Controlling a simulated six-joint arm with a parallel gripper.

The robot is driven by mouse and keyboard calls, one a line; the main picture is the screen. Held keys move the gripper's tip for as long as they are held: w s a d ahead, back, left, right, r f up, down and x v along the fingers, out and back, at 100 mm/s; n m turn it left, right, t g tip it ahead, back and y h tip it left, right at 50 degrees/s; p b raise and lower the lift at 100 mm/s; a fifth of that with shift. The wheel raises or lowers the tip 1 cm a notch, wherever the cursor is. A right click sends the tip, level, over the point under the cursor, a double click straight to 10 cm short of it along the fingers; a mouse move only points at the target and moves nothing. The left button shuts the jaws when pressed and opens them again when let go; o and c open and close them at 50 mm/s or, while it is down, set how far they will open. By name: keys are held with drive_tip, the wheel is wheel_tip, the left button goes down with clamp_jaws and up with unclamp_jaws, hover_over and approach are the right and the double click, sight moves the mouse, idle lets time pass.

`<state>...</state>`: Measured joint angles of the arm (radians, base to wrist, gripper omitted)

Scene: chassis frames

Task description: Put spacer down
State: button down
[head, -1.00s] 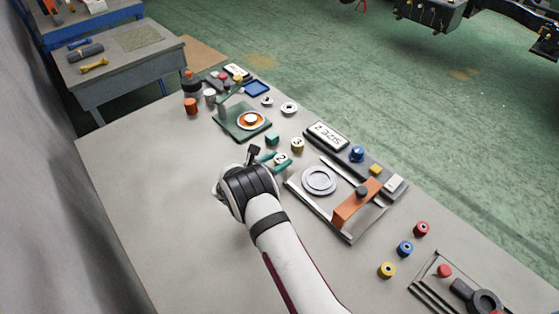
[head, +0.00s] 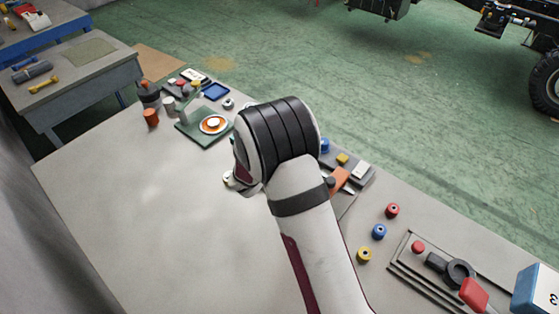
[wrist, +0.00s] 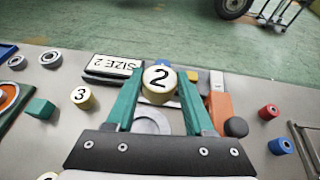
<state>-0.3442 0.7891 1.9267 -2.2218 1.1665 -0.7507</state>
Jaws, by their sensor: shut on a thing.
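My gripper (wrist: 160,85) shows in the wrist view as two teal fingers. It is shut on a cream spacer marked 2 (wrist: 159,78), held between the fingertips. Behind and below the spacer is a round grey plate (wrist: 148,124) on the table, partly hidden by the fingers and gripper body. In the head view my arm hides the gripper, the held spacer and the grey plate. The height of the spacer above the table is hard to tell.
A SIZE 2 sign (wrist: 117,65) stands behind the left finger. A spacer marked 3 (wrist: 83,97) and a teal cube (wrist: 40,108) lie to the left. An orange block (wrist: 220,110) is close on the right. The table's left part (head: 130,210) is clear.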

drive_tip(key=s+d+r+m+g+h, duration=0.2)
drive_tip(key=s+d+m, duration=0.1)
drive_tip(key=s+d, duration=0.3)
drive_tip(key=shift+g+h, duration=0.3)
drive_tip(key=shift+h, duration=0.1)
drive_tip(key=w+a+f, duration=0.1)
drive_tip(key=a+f, duration=0.1)
drive_tip(key=a, duration=0.1)
drive_tip(key=w+a+f, duration=0.2)
drive_tip(key=a, duration=0.1)
drive_tip(key=w+a+f, duration=0.2)
drive_tip(key=a+f, duration=0.1)
drive_tip(key=shift+a+f, duration=0.1)
drive_tip(key=shift+a, duration=0.2)
wheel_tip(320, 180, down, 4)
drive_tip(key=shift+w+a+f, duration=0.1)
drive_tip(key=shift+f, duration=0.1)
drive_tip(key=shift+c, duration=1.4)
unclamp_jaws()
